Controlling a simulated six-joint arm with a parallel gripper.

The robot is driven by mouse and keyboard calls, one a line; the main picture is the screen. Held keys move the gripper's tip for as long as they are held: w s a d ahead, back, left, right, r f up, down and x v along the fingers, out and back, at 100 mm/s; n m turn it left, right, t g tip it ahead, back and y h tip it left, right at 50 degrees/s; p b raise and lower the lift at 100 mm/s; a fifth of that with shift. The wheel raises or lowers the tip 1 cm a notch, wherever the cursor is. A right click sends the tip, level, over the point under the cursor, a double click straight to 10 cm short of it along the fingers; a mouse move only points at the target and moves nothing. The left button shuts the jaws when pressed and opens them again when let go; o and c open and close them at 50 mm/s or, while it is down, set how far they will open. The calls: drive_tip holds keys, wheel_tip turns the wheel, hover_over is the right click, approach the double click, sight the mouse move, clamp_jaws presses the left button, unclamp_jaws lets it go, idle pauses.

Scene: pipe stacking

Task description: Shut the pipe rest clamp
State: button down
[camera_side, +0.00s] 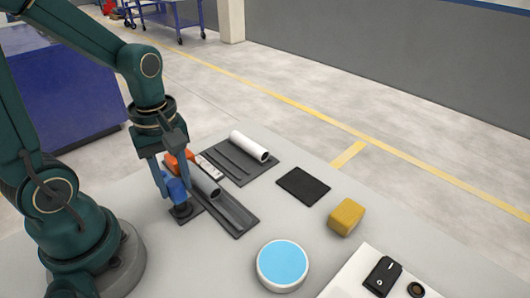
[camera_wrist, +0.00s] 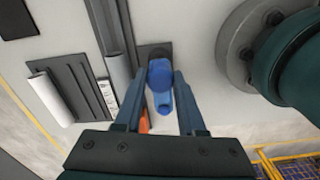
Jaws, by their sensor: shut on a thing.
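A blue fixture (camera_side: 178,190) stands on a small dark base plate beside the pipe rest; it looks like the clamp. My gripper (camera_side: 174,186) points down over it, a finger on each side. In the wrist view my gripper (camera_wrist: 159,82) is shut on the blue part (camera_wrist: 161,92), which has a rounded top and a narrow arm towards the camera. The grey pipe (camera_side: 205,184) lies in the dark grooved rest (camera_side: 237,217), close to the clamp. An orange piece (camera_side: 180,161) shows behind the fingers, partly hidden; it also shows in the wrist view (camera_wrist: 144,123).
A white pipe (camera_side: 249,146) lies on another dark rack (camera_side: 236,169). A dark pad (camera_side: 303,186), a yellow block (camera_side: 346,216), a round blue-topped dish (camera_side: 282,264) and a white panel with a black switch (camera_side: 383,276) are to the right. The table between them is clear.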

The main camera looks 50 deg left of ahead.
drive_tip(key=shift+m, duration=0.4)
idle(0.4)
drive_tip(key=m, duration=1.3)
drive_tip(key=shift+m, duration=2)
drive_tip(key=c, duration=0.5)
unclamp_jaws()
